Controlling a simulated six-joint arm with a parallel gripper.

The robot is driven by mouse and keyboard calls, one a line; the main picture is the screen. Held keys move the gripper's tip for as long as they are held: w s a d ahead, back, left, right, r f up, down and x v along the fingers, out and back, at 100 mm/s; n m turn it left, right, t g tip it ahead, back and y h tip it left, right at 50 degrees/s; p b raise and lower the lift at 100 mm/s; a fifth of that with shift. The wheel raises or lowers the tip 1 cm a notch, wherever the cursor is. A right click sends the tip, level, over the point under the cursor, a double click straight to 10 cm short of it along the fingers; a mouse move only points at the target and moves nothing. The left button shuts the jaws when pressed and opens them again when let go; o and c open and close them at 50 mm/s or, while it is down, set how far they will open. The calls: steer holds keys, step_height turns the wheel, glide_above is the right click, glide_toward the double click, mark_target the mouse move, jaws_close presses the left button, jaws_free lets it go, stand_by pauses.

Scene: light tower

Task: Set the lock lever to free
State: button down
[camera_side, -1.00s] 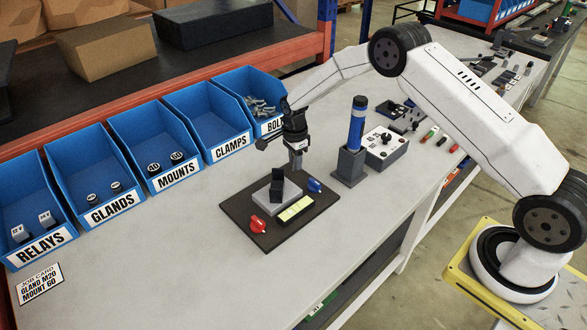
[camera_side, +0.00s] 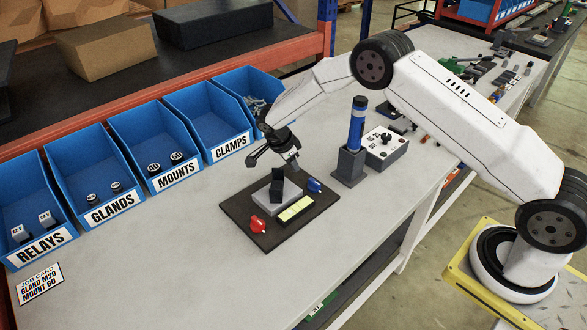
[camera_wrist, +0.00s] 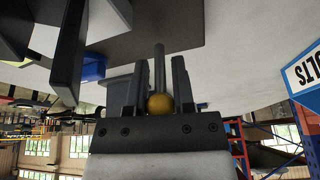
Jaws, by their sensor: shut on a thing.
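The lock lever shows in the wrist view as a thin grey rod (camera_wrist: 159,66) with a yellow ball (camera_wrist: 160,103) at its near end. My gripper (camera_wrist: 160,75) has its two dark fingers on either side of it, shut on the lever. In the side view my gripper (camera_side: 292,160) leans over the back edge of a dark base plate (camera_side: 238,209), behind a black upright piece (camera_side: 277,187) on a grey block. The lever is hidden there. Any markings for the lever's positions cannot be made out.
A red part (camera_side: 258,225), a blue part (camera_side: 314,186) and a yellow-green strip (camera_side: 296,208) are on the plate. A blue cylinder (camera_side: 357,125) in a grey stand and a grey control box (camera_side: 386,147) are to the right. Blue bins (camera_side: 222,125) line the back.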

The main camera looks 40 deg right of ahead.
stand_by(0.4)
steer(key=c, duration=0.5)
jaws_free()
steer(key=v, duration=0.7)
steer(key=shift+a+r, duration=0.3)
steer(key=shift+r, duration=0.05)
